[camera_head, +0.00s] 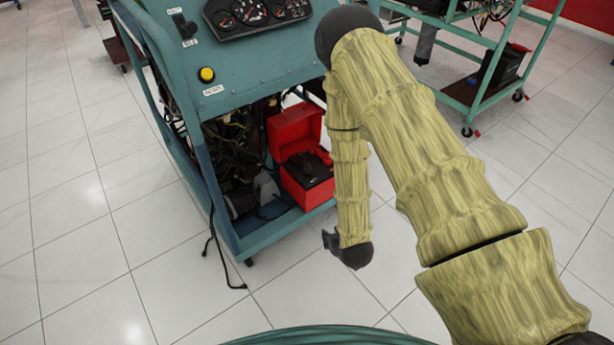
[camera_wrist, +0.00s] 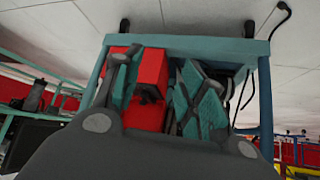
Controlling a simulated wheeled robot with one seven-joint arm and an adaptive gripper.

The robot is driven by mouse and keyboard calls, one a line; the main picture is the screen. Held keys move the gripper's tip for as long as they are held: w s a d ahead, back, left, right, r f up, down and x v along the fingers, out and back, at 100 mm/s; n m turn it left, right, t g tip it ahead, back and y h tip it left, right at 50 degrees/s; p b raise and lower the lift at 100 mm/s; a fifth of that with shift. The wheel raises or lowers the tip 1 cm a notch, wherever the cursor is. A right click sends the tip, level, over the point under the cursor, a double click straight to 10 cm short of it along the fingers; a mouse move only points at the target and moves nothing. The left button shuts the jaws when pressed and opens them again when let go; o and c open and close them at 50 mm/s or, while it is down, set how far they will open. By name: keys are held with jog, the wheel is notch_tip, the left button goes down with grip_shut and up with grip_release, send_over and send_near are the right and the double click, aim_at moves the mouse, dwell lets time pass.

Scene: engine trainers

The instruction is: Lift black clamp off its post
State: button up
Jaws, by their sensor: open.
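A red box (camera_head: 302,190) with its lid raised stands on the lower shelf of the teal engine trainer. A black battery-like block (camera_head: 308,172) sits in it; the black clamp and its post are too small to make out for sure there. In the wrist view the red box (camera_wrist: 148,115) shows between my fingers, with a small dark piece (camera_wrist: 150,93) against it, which may be the clamp. My gripper (camera_head: 328,240) is to the right of the box, apart from it, in the head view. Its fingers also show in the wrist view (camera_wrist: 160,82), open and empty.
The trainer's teal frame (camera_head: 215,205) has uprights and a lower rail around the box. Wires and engine parts (camera_head: 235,145) fill the space left of it. A black cable (camera_head: 212,245) hangs to the floor. Another teal cart (camera_head: 485,75) stands at the back right.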

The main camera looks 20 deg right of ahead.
jog(key=w+d+f+t+b, duration=0.1)
jog(key=w+f+t+b, duration=0.15)
jog(key=w+b, duration=0.4)
jog(key=w+f+t+b, duration=0.25)
jog(key=w+b, duration=0.25)
jog(key=w, duration=0.3)
jog(key=t+b, duration=0.5)
jog(key=b, duration=0.4)
send_near(308, 167)
jog(key=w+b, duration=0.2)
jog(key=w, duration=0.2)
jog(key=w+b, duration=0.2)
jog(key=w, duration=0.3)
jog(key=shift+w+d, duration=0.2)
jog(key=shift+w, duration=0.15)
jog(key=shift+w+r, duration=0.2)
jog(key=shift+w, duration=0.5)
grip_shut()
